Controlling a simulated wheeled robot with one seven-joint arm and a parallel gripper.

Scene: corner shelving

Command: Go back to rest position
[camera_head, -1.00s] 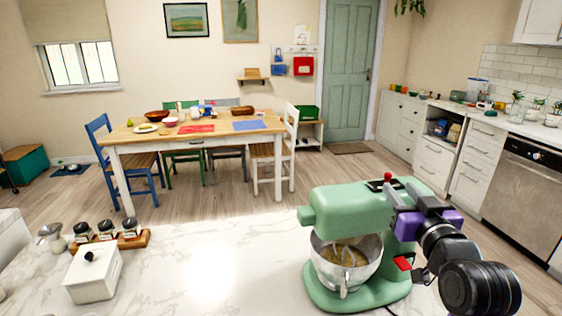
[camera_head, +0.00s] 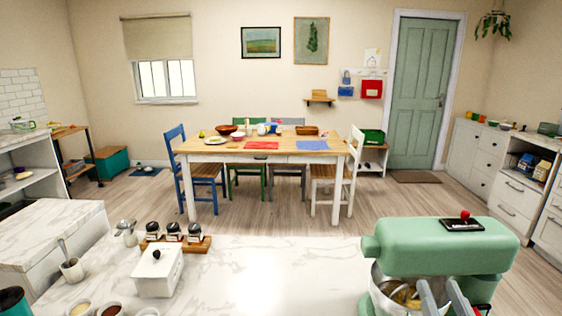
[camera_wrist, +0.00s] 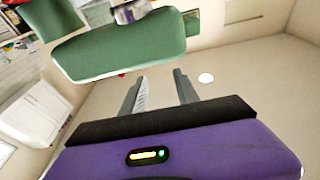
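The green stand mixer (camera_head: 440,245) stands on the marble counter at the lower right of the head view, with a red knob on top. Its metal bowl (camera_head: 380,290) is partly hidden by my gripper and cut off by the frame edge. My gripper (camera_head: 438,282) shows as two grey fingers pointing up in front of the mixer. In the wrist view the two fingers of my gripper (camera_wrist: 158,78) stand apart with nothing between them. The green mixer (camera_wrist: 125,45) shows there beyond the fingertips, up and to the left. I cannot tell the exact gap to it.
On the marble counter (camera_head: 240,275) stand a white box (camera_head: 158,272), spice jars on a wooden rack (camera_head: 184,246) and small bowls at the lower left. The counter's middle is clear. A dining table (camera_head: 262,146) with chairs stands farther back.

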